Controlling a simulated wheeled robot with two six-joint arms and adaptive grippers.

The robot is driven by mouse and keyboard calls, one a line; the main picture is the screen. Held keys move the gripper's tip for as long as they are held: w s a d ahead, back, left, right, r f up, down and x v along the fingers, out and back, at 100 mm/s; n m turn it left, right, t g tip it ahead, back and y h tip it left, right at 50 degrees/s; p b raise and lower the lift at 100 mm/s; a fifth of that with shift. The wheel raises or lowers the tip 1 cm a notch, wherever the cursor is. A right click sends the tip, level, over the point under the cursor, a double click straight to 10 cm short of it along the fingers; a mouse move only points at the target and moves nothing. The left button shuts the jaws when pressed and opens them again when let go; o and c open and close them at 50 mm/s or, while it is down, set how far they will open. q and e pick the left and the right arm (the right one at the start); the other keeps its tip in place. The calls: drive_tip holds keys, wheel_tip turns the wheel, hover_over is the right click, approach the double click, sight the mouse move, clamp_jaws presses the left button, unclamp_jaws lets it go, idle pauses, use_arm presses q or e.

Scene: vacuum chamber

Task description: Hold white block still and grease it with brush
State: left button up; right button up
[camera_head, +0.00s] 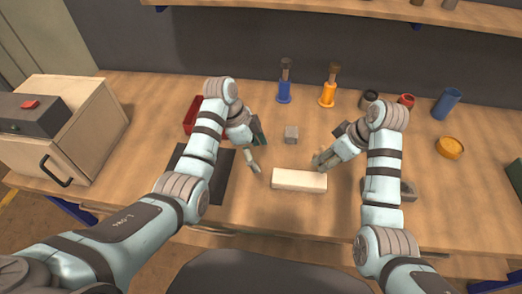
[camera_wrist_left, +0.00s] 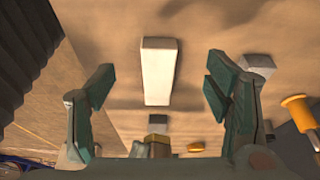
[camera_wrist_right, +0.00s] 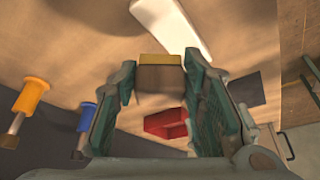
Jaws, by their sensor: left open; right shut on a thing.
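The white block (camera_head: 299,181) lies flat near the front middle of the table. It also shows in the left wrist view (camera_wrist_left: 158,68) and at the top of the right wrist view (camera_wrist_right: 168,24). My left gripper (camera_head: 257,152) is open and empty, beside the block's left end and apart from it. In its wrist view the block appears between the spread fingers, farther off. My right gripper (camera_head: 321,160) is behind the block's right end, shut on the brush (camera_wrist_right: 161,76), which shows a brown body and a yellow edge. In the head view the brush is mostly hidden.
A grey cube (camera_head: 291,134) lies behind the block. Blue (camera_head: 284,92) and orange (camera_head: 328,94) upright tools stand at the back. A red bin (camera_head: 193,115) and dark mat (camera_head: 218,186) are left. Cups and a yellow dish (camera_head: 450,148) are right.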

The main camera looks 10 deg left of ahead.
sight(275, 175)
use_arm(q)
drive_tip(key=x, duration=0.3)
drive_tip(key=d+x, duration=0.1)
drive_tip(key=x, duration=0.7)
drive_tip(key=shift+w+d, duration=0.1)
drive_tip(key=shift+d, duration=0.35)
drive_tip(key=shift+h, duration=0.3)
drive_tip(key=shift+c, duration=0.2)
drive_tip(key=c, duration=1.5)
